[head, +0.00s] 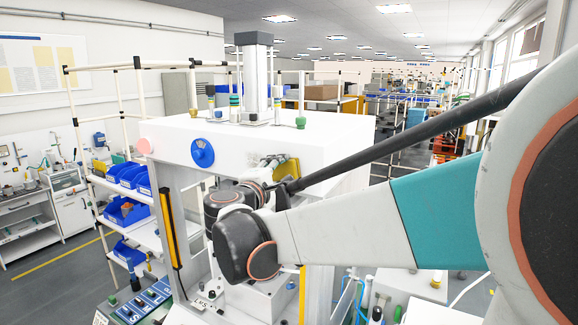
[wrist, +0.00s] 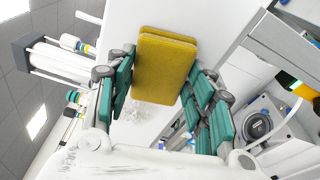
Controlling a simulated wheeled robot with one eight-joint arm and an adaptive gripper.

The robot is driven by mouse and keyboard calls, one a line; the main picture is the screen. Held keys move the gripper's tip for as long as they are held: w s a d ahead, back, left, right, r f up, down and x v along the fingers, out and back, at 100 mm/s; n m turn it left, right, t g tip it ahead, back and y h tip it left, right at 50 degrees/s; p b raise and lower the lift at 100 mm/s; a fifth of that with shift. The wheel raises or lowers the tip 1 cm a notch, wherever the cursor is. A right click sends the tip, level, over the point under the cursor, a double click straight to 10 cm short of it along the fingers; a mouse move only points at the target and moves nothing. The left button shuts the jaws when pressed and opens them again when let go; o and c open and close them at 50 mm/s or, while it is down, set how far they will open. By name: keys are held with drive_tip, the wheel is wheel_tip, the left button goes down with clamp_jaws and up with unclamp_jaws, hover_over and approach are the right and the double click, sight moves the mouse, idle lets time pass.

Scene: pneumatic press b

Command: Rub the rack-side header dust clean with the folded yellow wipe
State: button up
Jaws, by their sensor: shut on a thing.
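The folded yellow wipe (wrist: 165,62) is clamped between the green-padded fingers of my gripper (wrist: 163,72) in the wrist view. It also shows in the head view (head: 288,169), in front of the press's white header (head: 330,135). A grey, speckled dust patch (wrist: 150,116) lies on the white header face in the wrist view, just below the wipe's lower edge and between the fingers. My gripper (head: 275,168) covers part of the header's front in the head view, and I cannot make out the dust there. Whether the wipe touches the header is unclear.
A blue round knob (head: 202,152) and a pink button (head: 144,147) sit on the header, left of my gripper. A grey cylinder (head: 255,75) rises from its top. A rack with blue bins (head: 127,212) stands left. A yellow vertical bar (head: 168,228) stands below the header.

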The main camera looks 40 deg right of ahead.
drive_tip(key=shift+w+a+b, duration=0.55)
drive_tip(key=shift+w+a, duration=0.2)
drive_tip(key=shift+w, duration=1.4)
drive_tip(key=shift+w+a+b, duration=0.6)
drive_tip(key=shift+w+a, duration=0.2)
drive_tip(key=shift+w, duration=1.35)
drive_tip(key=shift+w+a+b, duration=0.55)
drive_tip(key=shift+w+a, duration=0.2)
drive_tip(key=shift+w, duration=1.4)
drive_tip(key=v, duration=0.6)
drive_tip(key=shift+w+a, duration=0.2)
drive_tip(key=shift+w, duration=0.15)
drive_tip(key=shift+f, duration=0.1)
drive_tip(key=v, duration=0.3)
drive_tip(key=shift+w+a+b, duration=0.1)
drive_tip(key=shift+w+b, duration=0.05)
drive_tip(key=shift+b, duration=0.2)
